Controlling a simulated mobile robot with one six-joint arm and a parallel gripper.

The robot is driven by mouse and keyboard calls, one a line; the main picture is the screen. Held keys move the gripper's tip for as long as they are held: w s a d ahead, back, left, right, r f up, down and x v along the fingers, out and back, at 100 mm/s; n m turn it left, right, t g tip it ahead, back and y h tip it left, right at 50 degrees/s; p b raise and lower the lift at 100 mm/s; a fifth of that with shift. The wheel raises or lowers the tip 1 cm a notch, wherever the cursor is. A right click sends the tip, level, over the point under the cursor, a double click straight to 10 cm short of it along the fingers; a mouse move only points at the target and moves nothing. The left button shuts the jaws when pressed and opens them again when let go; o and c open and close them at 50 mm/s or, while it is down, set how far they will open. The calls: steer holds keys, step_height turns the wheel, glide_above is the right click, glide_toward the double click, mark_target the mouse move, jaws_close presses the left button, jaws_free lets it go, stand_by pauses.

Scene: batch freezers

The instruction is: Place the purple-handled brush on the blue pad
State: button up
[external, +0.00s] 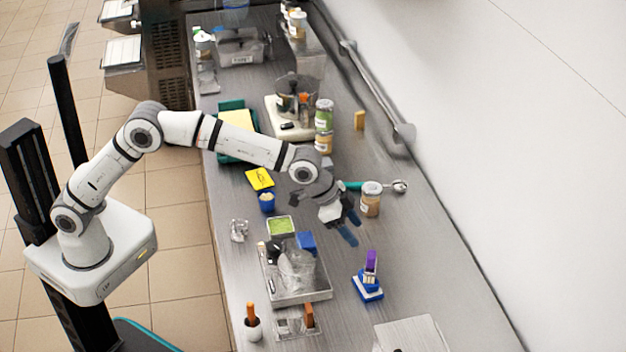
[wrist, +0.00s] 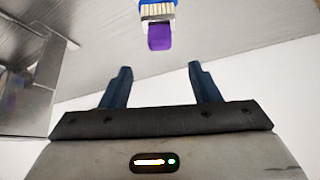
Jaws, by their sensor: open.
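The purple-handled brush (external: 371,259) is right of the metal tray in the external view, with its purple handle up and pale bristles below. It appears upright at the blue pad (external: 369,296); whether it rests fully on it I cannot tell. In the wrist view the brush's purple handle (wrist: 159,38) and pale bristles are at the top centre, with blue behind them. My gripper (external: 353,229) is open and empty, above and behind the brush. In the wrist view the handle lies ahead of the gap between my fingertips (wrist: 160,68), apart from both.
A metal tray (external: 302,297) with a clear bag and a blue block is left of the pad. A jar (external: 371,199) and a green-handled scoop (external: 398,186) are near my gripper. A pale board (external: 412,335) lies at the front. Counter right of the pad is clear.

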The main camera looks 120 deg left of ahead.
steer(key=shift+v, duration=1.15)
steer(key=s+d+r+m+g+h, duration=0.1)
steer(key=s+d+r, duration=0.3)
steer(key=s+d, duration=0.65)
steer(key=s+d+r+m+h, duration=0.1)
steer(key=s+d+r, duration=0.2)
steer(key=s+d, duration=0.7)
steer(key=s+d+f, duration=0.2)
steer(key=s+d, duration=0.1)
steer(key=s, duration=0.4)
steer(key=s+d+f+m+g, duration=0.1)
steer(key=s+d, duration=0.3)
steer(key=s, duration=0.4)
steer(key=s+d+f+m, duration=0.1)
steer(key=s+d+f, duration=0.2)
steer(key=s, duration=0.5)
steer(key=shift+d+f+g+h, duration=0.3)
